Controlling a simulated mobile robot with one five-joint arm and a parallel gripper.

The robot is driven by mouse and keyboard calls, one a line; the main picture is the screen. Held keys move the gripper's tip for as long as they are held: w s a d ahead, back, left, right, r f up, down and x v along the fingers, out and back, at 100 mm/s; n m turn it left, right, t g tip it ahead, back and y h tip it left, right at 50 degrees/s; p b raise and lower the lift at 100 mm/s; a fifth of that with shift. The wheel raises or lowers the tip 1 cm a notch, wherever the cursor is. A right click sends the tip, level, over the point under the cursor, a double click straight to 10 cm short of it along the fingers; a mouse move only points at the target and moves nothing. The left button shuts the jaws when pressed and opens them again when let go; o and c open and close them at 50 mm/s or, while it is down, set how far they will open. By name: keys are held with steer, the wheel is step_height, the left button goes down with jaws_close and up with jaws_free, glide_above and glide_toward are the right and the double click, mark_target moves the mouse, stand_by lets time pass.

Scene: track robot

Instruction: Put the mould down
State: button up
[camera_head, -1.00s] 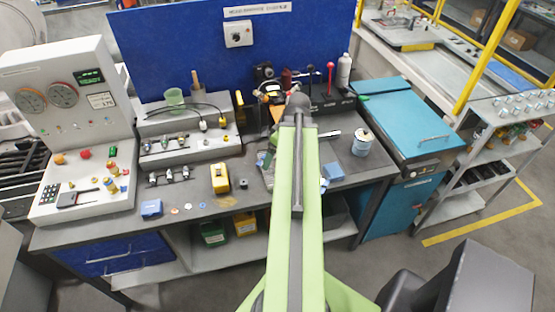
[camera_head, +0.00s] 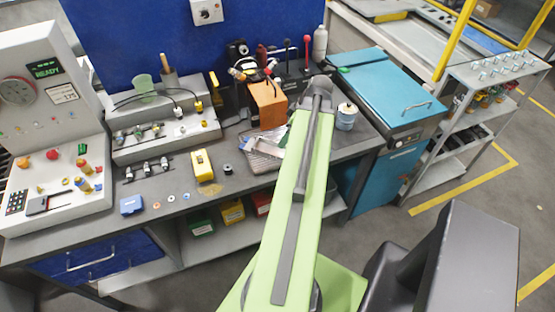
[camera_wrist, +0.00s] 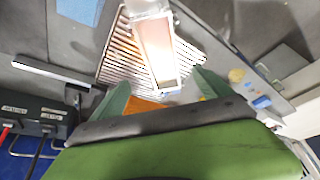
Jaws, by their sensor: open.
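The mould (camera_wrist: 157,50), which I take to be the long, light, open-topped box with a pinkish inside, lies on a ribbed metal rack (camera_wrist: 118,52) in the wrist view. My gripper (camera_wrist: 161,82) is open, with its green fingers apart on either side of the mould's near end. I cannot tell whether they touch it. In the head view the rack (camera_head: 256,152) shows on the bench left of my arm, with a light piece on it partly hidden. My gripper is not clear there.
A wooden block (camera_head: 267,104) with tools in it stands behind the rack. A white tin (camera_head: 346,117) stands right of my arm. A yellow meter (camera_head: 202,165) and small parts lie on the bench (camera_head: 225,200) to the left. A teal cabinet (camera_head: 385,85) adjoins the right end.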

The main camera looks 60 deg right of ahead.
steer(key=b, duration=0.3)
glide_toward(275, 152)
steer(key=shift+d+f, duration=0.15)
steer(key=shift+f, duration=0.25)
steer(key=shift+w+f, duration=0.1)
steer(key=shift+w, duration=0.05)
steer(key=b+x, duration=0.4)
steer(key=x, duration=0.1)
steer(key=shift+b, duration=0.35)
steer(key=shift+a, duration=0.25)
jaws_close()
